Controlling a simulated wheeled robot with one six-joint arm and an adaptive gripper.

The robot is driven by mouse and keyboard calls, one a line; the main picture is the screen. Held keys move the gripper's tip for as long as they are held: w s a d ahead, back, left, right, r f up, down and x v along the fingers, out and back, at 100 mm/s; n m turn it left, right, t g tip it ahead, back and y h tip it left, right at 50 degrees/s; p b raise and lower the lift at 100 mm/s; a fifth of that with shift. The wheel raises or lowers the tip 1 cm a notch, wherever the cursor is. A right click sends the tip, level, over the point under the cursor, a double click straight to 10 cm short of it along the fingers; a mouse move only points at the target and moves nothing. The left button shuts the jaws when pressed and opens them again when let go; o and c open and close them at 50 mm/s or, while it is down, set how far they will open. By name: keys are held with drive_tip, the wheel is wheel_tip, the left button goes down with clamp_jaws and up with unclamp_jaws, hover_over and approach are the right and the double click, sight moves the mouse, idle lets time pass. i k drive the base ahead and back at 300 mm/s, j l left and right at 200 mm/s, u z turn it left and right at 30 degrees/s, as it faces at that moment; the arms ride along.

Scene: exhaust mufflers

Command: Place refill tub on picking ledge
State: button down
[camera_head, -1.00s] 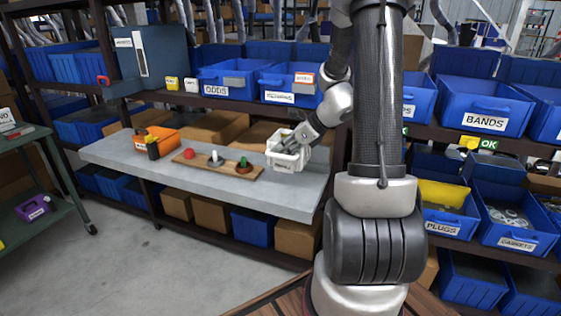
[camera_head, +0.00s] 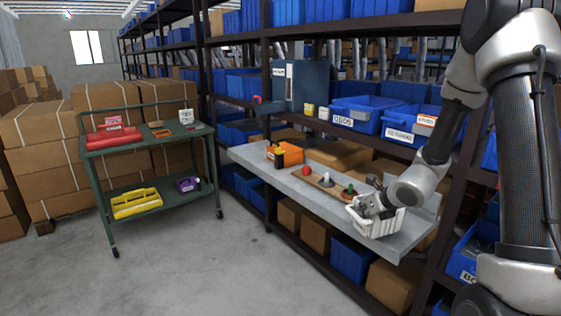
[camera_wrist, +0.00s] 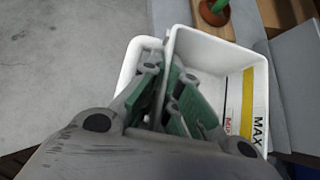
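The white refill tub (camera_head: 382,226) is at the right end of the grey picking ledge (camera_head: 322,208), near its front edge. In the wrist view the tub (camera_wrist: 249,86) has a yellow stripe and a MAX mark on one inner wall. My gripper (camera_head: 366,208) reaches down into the tub's left part. In the wrist view my gripper's fingers (camera_wrist: 172,88), with green pads, are close together on either side of a white wall of the tub. I cannot tell whether the tub touches the ledge.
A wooden board (camera_head: 326,184) with red, white and green pieces lies left of the tub. Shelves with blue bins (camera_head: 354,116) rise behind. A green cart (camera_head: 150,150) stands at the left; the floor between is clear.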

sight(257, 150)
drive_tip(key=i+j+u, duration=0.1)
drive_tip(key=u, duration=0.7)
drive_tip(key=i+u, duration=0.15)
drive_tip(key=u, duration=0.2)
drive_tip(key=i, duration=1.85)
drive_tip(key=i+j+z, duration=0.2)
drive_tip(key=i, duration=0.2)
drive_tip(key=i+z, duration=0.25)
drive_tip(key=i, duration=0.2)
drive_tip(key=i+j+z, duration=0.2)
drive_tip(key=i+z, duration=0.15)
drive_tip(key=z, duration=0.45)
